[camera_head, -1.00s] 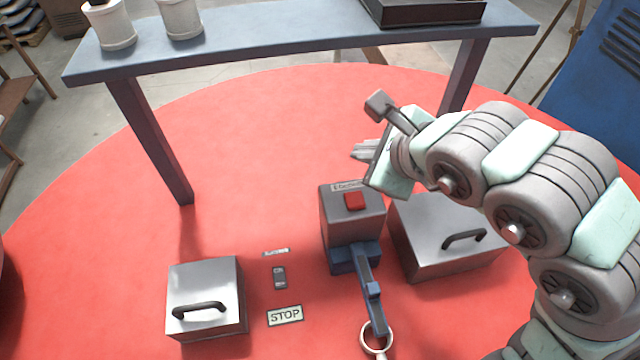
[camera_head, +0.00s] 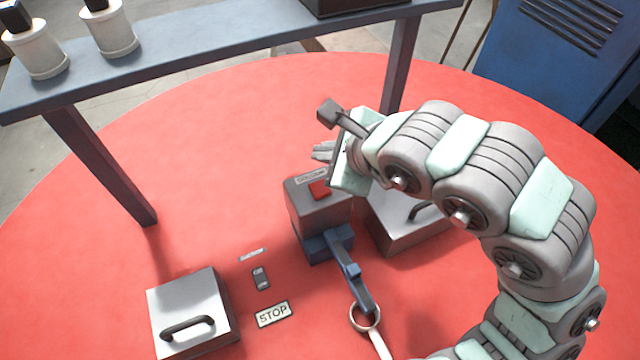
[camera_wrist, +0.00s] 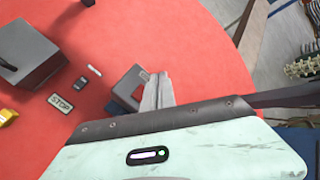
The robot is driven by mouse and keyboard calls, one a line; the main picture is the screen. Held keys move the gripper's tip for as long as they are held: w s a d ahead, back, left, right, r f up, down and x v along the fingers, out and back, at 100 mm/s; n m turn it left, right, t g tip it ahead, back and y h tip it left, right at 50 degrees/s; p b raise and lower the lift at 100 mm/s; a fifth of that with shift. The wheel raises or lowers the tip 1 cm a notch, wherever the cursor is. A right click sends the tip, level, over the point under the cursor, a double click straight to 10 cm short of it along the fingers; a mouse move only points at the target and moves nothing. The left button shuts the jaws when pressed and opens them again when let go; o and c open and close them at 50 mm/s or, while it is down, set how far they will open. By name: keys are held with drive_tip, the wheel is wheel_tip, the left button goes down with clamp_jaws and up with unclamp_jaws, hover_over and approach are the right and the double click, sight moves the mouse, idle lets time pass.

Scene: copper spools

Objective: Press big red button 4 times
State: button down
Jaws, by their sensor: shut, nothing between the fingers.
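The big red button (camera_head: 319,190) sits on top of a grey box (camera_head: 322,212) with a blue base, near the middle of the red round surface. The grey box (camera_wrist: 131,82) shows partly beside the fingers there. The button is not clear in the wrist view.
A metal box with a handle (camera_head: 190,308) stands at the front left, another (camera_head: 405,225) right of the button box. A STOP label (camera_head: 273,314) and a small switch (camera_head: 261,278) lie between. A blue lever (camera_head: 350,275) extends frontward. A blue-grey table (camera_head: 200,65) stands behind.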

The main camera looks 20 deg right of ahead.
drive_tip(key=b, duration=0.1)
hover_over(323, 191)
wheel_tip(323, 191, down, 6)
drive_tip(key=shift+r, duration=0.15)
drive_tip(key=shift+f+b, duration=0.4)
drive_tip(key=shift+b, duration=0.25)
drive_tip(key=shift+f, duration=0.2)
idle(1.2)
drive_tip(key=shift+f+b, duration=0.3)
drive_tip(key=shift+b, duration=0.55)
drive_tip(key=shift+f+b, duration=0.55)
drive_tip(key=shift+b, duration=0.2)
idle(0.4)
drive_tip(key=shift+r, duration=1.05)
drive_tip(key=shift+r, duration=0.1)
drive_tip(key=shift+r, duration=2.4)
